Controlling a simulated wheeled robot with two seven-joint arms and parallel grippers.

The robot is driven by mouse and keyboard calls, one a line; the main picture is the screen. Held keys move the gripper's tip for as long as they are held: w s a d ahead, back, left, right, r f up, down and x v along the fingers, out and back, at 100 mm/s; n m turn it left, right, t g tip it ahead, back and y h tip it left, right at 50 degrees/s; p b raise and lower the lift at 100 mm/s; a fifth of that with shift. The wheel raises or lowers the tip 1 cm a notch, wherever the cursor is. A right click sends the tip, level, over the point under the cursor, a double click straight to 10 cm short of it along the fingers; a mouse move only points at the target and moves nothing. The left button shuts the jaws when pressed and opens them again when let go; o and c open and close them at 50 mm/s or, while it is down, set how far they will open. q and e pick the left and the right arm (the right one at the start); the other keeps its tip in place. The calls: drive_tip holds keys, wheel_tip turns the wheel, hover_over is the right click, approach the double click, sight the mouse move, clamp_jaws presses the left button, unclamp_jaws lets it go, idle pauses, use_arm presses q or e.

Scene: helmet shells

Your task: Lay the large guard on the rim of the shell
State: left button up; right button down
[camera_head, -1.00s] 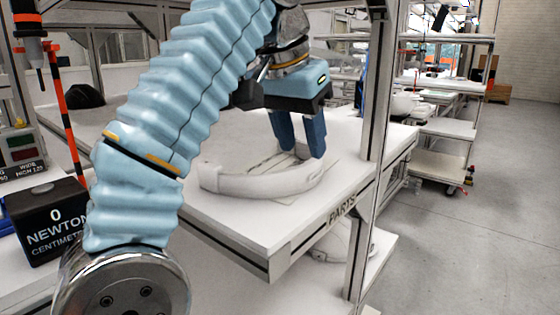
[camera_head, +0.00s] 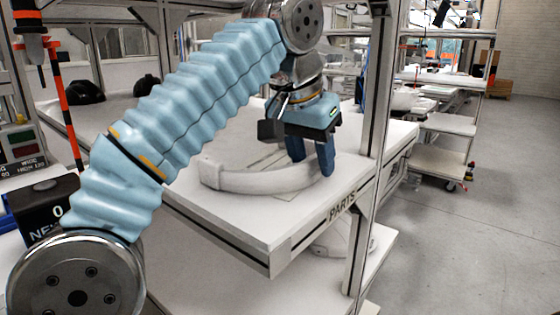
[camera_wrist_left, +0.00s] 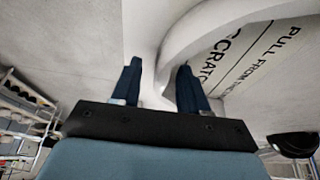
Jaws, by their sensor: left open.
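The large guard (camera_head: 262,182) is a white curved band lying on the white shelf marked PARTS. My left gripper (camera_head: 312,168) is over the band's right end, pointing down, with its blue fingers apart. In the left wrist view the fingers of the left gripper (camera_wrist_left: 158,88) stand open, with white material between them and the guard's curved band (camera_wrist_left: 190,32) running off to the upper right. I cannot tell whether either finger touches it. The shell cannot be made out for sure. My right gripper is not in view.
The PARTS shelf (camera_head: 250,237) has a metal post (camera_head: 371,150) close to the right of the gripper. A printed sheet (camera_wrist_left: 255,60) lies inside the guard's curve. A black block (camera_head: 40,212) stands at left. Dark rounded objects (camera_head: 82,92) lie farther back. Another white curved piece is below the shelf.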

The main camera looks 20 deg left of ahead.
use_arm(q)
clamp_jaws()
idle(0.4)
